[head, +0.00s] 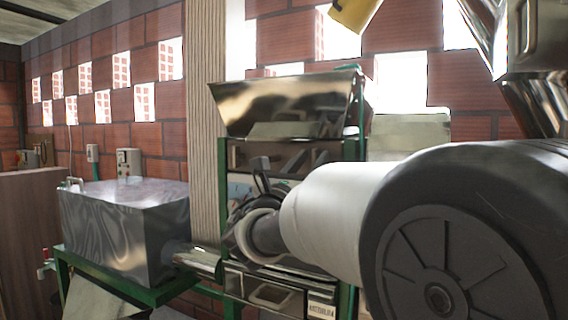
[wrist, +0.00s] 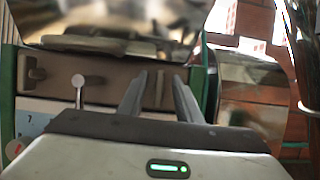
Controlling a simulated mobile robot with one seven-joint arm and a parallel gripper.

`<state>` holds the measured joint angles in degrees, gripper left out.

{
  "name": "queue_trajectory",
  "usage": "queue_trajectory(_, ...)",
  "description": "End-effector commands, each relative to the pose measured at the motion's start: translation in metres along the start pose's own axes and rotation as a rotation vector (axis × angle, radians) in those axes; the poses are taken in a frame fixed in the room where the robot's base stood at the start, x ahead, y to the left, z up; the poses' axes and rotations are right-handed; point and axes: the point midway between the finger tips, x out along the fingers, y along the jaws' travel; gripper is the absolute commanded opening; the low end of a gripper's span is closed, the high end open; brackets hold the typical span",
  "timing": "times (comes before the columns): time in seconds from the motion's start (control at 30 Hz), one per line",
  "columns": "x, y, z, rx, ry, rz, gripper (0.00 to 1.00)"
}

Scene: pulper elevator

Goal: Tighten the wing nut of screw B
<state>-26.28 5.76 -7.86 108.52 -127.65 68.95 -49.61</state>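My gripper (wrist: 159,82) points at the brown front panel (wrist: 105,85) of the pulper in the wrist view. Its two dark fingers are apart, with a gap between them, and nothing is clearly held. A round-headed grey pin (wrist: 78,82) stands left of the fingers. A dark bracket-like fitting (wrist: 35,74) is at the panel's left end. I cannot tell which of these, if any, is screw B or its wing nut; no letter is readable. In the head view, the pulper's metal hopper (head: 290,104) sits above the panel, and my arm hides part of the machine.
Green frame posts (wrist: 210,80) flank the panel. A metal tank (head: 125,225) on a green stand (head: 150,292) is at left in the head view. A ribbed post (head: 205,120) stands between tank and pulper. A brick wall (head: 85,100) is behind.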

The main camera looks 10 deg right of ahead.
Motion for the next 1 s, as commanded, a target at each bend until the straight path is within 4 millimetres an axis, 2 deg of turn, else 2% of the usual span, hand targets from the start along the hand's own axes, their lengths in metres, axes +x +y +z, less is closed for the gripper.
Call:
queue_trajectory(0.17, -0.013, 0.001, -0.002, 0.001, 0.002, 0.002, 0.31)
queue_trajectory(0.27, -0.031, 0.001, -0.002, 0.001, 0.001, 0.004, 0.31)
queue_trajectory(0.7, -0.136, 0.001, -0.002, 0.001, 0.001, 0.003, 0.31)
queue_trajectory(0.83, -0.157, 0.001, -0.001, 0.001, 0.000, 0.002, 0.31)
queue_trajectory(1.0, -0.172, 0.000, 0.000, 0.000, 0.000, 0.001, 0.31)
